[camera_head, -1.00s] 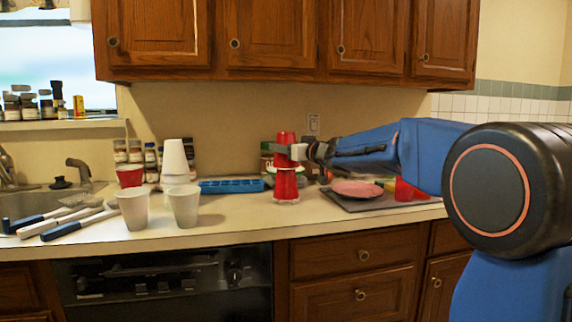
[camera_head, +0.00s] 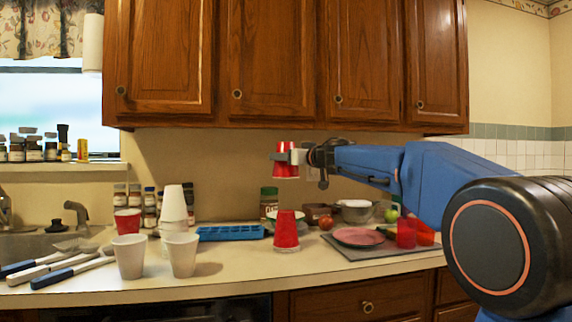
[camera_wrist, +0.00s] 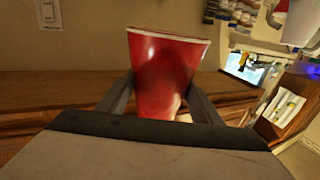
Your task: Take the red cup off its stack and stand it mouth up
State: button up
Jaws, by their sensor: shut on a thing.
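The red cup (camera_head: 285,170) is in the air, mouth down with its wide rim low, above the counter. My gripper (camera_head: 290,157) is shut on it from the right; in the wrist view the cup (camera_wrist: 165,75) sits between my two fingers (camera_wrist: 160,100). Directly below, apart from it, another red cup (camera_head: 286,232) stands mouth down on the counter.
White cups (camera_head: 130,258) and a white stack (camera_head: 174,205) stand to the left, near utensils (camera_head: 60,268) and the sink. A blue tray (camera_head: 232,233) lies behind. A pink plate (camera_head: 359,237) and red glasses (camera_head: 406,234) are on the right. The front counter between is clear.

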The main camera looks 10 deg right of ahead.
jog(key=shift+r, duration=2.9)
